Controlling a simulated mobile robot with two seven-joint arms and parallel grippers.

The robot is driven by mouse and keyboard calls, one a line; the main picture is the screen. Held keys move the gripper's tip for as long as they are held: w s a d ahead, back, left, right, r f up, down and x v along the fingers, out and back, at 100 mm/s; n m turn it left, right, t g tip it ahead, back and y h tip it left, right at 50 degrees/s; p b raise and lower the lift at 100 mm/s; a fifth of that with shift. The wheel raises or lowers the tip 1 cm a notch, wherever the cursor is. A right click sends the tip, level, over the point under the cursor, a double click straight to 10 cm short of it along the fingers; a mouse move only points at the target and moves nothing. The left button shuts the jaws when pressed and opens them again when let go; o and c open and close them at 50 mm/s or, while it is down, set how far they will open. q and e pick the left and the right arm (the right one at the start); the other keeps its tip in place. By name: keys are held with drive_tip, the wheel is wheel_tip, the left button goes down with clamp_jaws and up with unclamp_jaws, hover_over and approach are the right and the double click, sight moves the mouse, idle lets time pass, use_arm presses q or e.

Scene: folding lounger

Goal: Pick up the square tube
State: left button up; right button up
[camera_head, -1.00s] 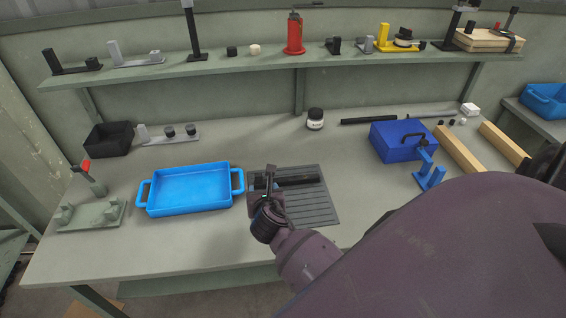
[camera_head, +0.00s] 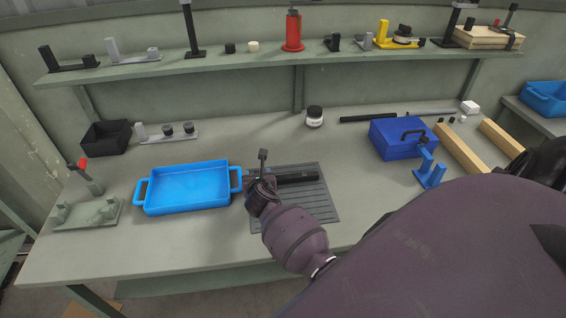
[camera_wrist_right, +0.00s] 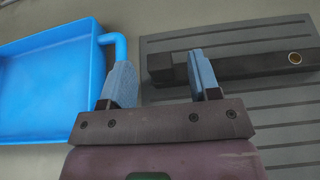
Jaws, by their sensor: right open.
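A black square tube (camera_head: 297,177) lies on a grey ribbed mat (camera_head: 320,203) at the middle front of the bench. It also shows in the right wrist view (camera_wrist_right: 258,66), with a round brass-coloured spot near its right end. My right gripper (camera_head: 257,178) is open and empty at the tube's left end. In the right wrist view, the right finger of the gripper (camera_wrist_right: 158,72) overlaps the tube and the left finger is beyond its left end. I cannot tell the height gap between fingers and tube. My left gripper is not in view.
A blue tray (camera_head: 143,192) stands just left of the mat, its handle close to my right gripper. A blue box (camera_head: 395,143) and wooden bars (camera_head: 459,149) are at the right. A black bar (camera_head: 368,118) lies at the back.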

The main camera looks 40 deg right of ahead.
clamp_jaws()
idle(0.3)
drive_tip(key=shift+r, duration=0.1)
